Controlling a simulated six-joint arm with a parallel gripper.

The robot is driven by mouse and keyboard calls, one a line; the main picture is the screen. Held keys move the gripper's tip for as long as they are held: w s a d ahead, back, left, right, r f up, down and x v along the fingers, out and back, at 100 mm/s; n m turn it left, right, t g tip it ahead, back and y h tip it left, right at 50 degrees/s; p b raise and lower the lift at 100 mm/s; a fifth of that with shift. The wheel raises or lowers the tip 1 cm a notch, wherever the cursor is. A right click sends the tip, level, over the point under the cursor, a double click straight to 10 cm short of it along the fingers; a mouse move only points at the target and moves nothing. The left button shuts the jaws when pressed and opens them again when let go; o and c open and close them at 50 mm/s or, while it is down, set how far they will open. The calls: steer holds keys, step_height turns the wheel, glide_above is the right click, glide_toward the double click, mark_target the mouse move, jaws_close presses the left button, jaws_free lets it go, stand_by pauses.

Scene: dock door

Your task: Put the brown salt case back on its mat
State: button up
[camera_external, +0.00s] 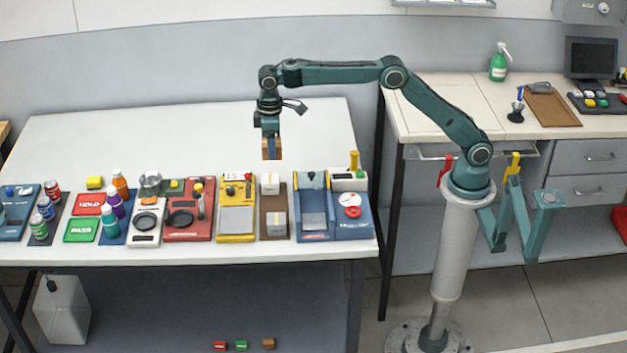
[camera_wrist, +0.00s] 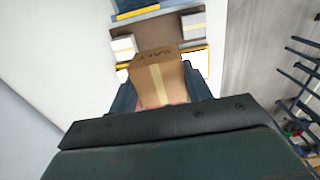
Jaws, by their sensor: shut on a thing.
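The brown salt case (camera_external: 272,153) is held by my gripper (camera_external: 271,143), high above the white table. In the wrist view the case (camera_wrist: 156,75) has a pale tape strip and the word SALT on its edge, and my gripper's fingers (camera_wrist: 162,92) press on its two sides. The brown mat (camera_external: 273,203) lies below and toward the front, with one pale case (camera_external: 270,182) at its back and another (camera_external: 277,222) near its front. Bare mat shows between them. In the wrist view the mat (camera_wrist: 158,31) is partly hidden behind the held case.
A yellow scale unit (camera_external: 236,218) stands left of the mat and a blue unit (camera_external: 314,215) right of it. The back of the table (camera_external: 170,135) is clear. Several small blocks (camera_external: 241,345) lie below the table.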

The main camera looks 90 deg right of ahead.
steer(key=shift+f, duration=0.1)
step_height(320, 180, down, 20)
steer(key=shift+r, duration=0.1)
stand_by(0.9)
steer(key=o, duration=1.1)
steer(key=shift+o, duration=0.2)
step_height(320, 180, up, 12)
stand_by(0.6)
